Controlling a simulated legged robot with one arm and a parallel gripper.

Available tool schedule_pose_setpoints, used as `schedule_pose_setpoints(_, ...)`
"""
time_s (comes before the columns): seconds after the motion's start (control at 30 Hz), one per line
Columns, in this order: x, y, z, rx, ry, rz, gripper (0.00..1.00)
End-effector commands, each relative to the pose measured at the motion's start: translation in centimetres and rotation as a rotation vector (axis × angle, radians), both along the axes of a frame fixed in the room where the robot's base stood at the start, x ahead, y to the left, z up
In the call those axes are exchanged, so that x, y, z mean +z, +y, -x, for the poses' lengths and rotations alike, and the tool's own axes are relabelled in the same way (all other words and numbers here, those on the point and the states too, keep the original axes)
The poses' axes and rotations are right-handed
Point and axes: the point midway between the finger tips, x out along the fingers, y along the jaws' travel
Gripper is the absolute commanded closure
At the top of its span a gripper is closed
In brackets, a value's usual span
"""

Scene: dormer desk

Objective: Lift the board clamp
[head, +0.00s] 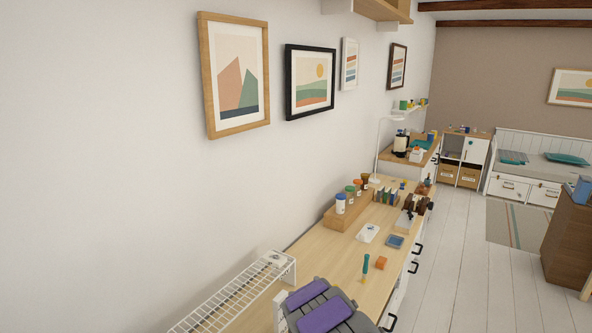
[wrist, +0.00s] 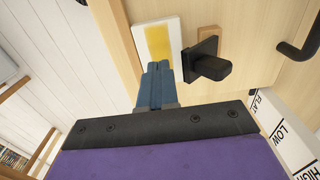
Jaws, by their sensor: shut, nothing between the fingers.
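My gripper (wrist: 157,72) shows in the wrist view as blue-grey fingers closed together, with nothing between them. A black piece (wrist: 210,66) with a square plate and a stubby block lies just right of the fingertips, apart from them as far as I can see; it may be the board clamp, but I cannot tell. A white plate with a yellow patch (wrist: 159,42) is beyond the fingertips, partly hidden by them. In the head view no clamp can be made out with certainty, and my purple and grey arm covers the near desk end.
The long wooden desk (head: 325,250) runs along the wall. On it are a white wire rack (head: 235,295), an orange block (head: 381,263), a green-handled tool (head: 365,266), a blue-grey tray (head: 395,241) and a jar rack (head: 348,210). A labelled white panel (wrist: 285,120) stands right of my gripper.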

Motion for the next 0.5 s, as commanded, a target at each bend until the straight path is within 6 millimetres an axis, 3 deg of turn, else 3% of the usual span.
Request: schedule_pose_setpoints(0.5,-0.8,0.0,-0.01,0.0,0.0,0.0,1.0)
